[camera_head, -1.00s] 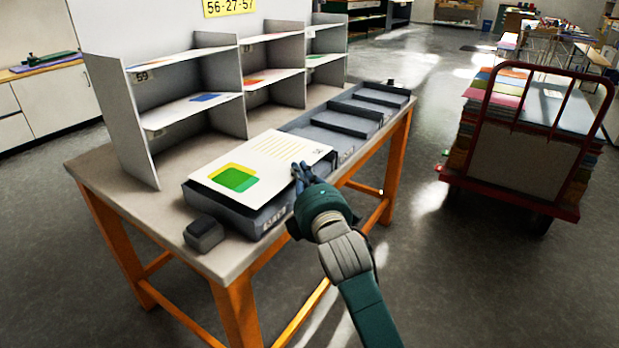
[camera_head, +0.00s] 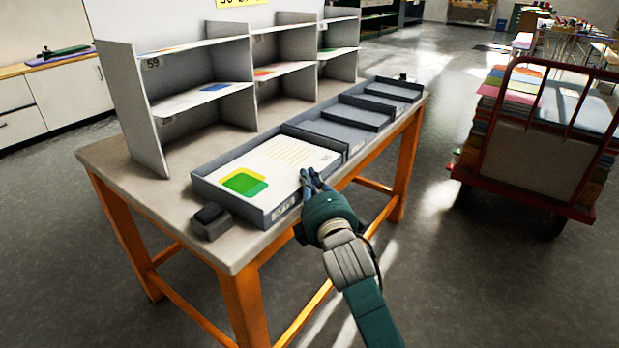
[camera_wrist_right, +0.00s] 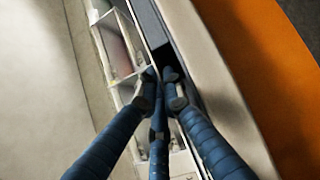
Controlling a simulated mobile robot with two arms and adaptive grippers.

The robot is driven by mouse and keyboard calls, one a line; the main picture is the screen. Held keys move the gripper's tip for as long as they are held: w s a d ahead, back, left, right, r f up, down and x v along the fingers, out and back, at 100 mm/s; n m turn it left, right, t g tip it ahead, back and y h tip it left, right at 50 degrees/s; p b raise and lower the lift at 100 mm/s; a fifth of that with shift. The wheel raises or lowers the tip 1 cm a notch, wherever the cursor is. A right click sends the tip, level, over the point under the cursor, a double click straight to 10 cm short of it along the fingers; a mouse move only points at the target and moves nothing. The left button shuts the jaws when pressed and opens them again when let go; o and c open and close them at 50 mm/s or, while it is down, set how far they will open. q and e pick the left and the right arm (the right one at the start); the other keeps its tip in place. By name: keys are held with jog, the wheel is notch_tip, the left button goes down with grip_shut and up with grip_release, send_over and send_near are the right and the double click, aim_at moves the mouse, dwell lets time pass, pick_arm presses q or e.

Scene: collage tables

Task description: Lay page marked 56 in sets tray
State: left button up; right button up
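The page (camera_head: 265,165) is white with green and yellow shapes and yellow lines. It lies face up inside the nearest grey tray (camera_head: 235,208), within its walls. A small mark on the page's far right corner is too small to read for sure. The tray's front label (camera_head: 284,211) is also unreadable. My right gripper (camera_head: 310,174) is at the tray's front right wall, its fingers slightly parted and apart from the page. In the right wrist view its fingertips (camera_wrist_right: 163,76) have a narrow gap with nothing seen between them. My left gripper is out of view.
More grey trays (camera_head: 345,118) continue along the table (camera_head: 130,160) to the back right. A grey shelf unit (camera_head: 140,110) stands behind. A small dark block (camera_head: 211,221) sits at the near corner. A loaded red cart (camera_head: 525,200) stands right, with open floor between.

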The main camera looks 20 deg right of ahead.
jog(key=o, duration=0.5)
jog(key=shift+c, duration=0.2)
jog(key=shift+r, duration=0.3)
jog(key=r+p, duration=0.2)
jog(key=r, duration=0.1)
jog(key=s+d+r+p, duration=0.1)
jog(key=r, duration=0.1)
jog(key=shift+s+r+p, duration=0.1)
jog(key=shift+r+p, duration=0.15)
jog(key=shift+p, duration=0.1)
jog(key=s+d+p, duration=0.3)
jog(key=s+d, duration=0.2)
jog(key=s, duration=0.2)
jog(key=s+a+r+p, duration=0.2)
jog(key=s+r+p, duration=0.5)
jog(key=p, duration=0.4)
jog(key=s+a+r+n+g+p, duration=0.1)
jog(key=s+a+r+p, duration=0.2)
jog(key=s+r+p, duration=0.3)
notch_tip(320, 180, up, 4)
jog(key=p, duration=0.6)
jog(key=shift+s+a+y, duration=0.3)
jog(key=shift+s+a, duration=0.05)
jog(key=shift+s, duration=0.05)
